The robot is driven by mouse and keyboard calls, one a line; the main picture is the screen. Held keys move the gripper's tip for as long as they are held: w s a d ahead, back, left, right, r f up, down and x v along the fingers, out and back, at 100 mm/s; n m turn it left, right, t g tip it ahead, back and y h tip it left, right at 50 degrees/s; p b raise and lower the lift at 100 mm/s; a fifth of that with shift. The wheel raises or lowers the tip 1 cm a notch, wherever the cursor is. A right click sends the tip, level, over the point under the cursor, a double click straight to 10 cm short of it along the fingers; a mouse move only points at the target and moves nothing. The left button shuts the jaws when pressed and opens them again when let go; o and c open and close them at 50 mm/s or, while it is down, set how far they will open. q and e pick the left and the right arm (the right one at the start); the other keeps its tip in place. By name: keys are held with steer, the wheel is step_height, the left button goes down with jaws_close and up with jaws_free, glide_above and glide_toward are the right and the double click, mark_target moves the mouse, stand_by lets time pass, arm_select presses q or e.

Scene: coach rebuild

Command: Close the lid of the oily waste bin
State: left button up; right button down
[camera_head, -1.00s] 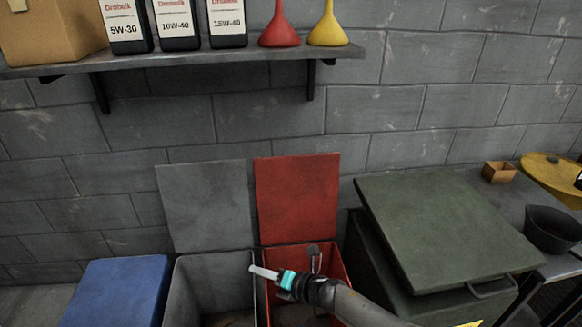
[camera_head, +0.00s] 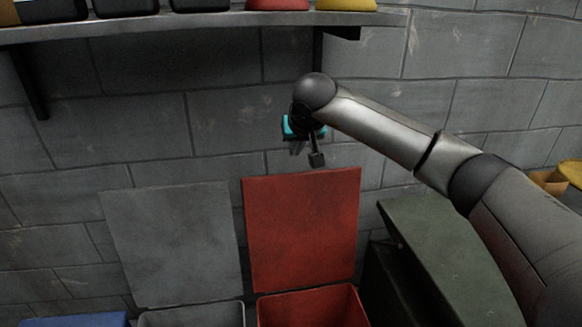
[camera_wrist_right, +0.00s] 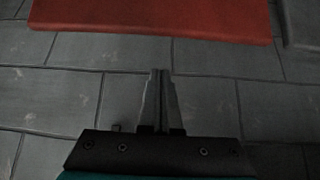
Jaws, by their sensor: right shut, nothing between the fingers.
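A red bin (camera_head: 310,308) stands at the bottom of the head view with its red lid (camera_head: 302,230) upright against the wall, open. No label shows, so I cannot confirm it is the oily waste bin. My right gripper (camera_head: 297,150) is just above the lid's top edge, near the wall, and partly hidden by its wrist. In the right wrist view the right gripper (camera_wrist_right: 160,72) is shut and empty, with the red lid's edge (camera_wrist_right: 150,32) beyond the fingertips and apart from them. My left gripper is not in view.
A grey bin (camera_head: 192,317) with its grey lid (camera_head: 172,243) upright stands left of the red one. A blue lid (camera_head: 75,321) lies far left.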

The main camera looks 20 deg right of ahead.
arm_select(q)
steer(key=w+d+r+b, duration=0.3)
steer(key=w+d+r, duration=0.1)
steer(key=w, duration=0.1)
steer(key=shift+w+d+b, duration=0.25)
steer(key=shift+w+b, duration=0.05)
steer(key=shift+b, duration=0.05)
arm_select(e)
steer(key=f, duration=0.2)
steer(key=w+f, duration=0.1)
steer(key=f, duration=0.2)
steer(key=w+d+f, duration=0.1)
steer(key=f, duration=0.1)
steer(key=shift+w+f, duration=0.1)
steer(key=shift+f, duration=0.1)
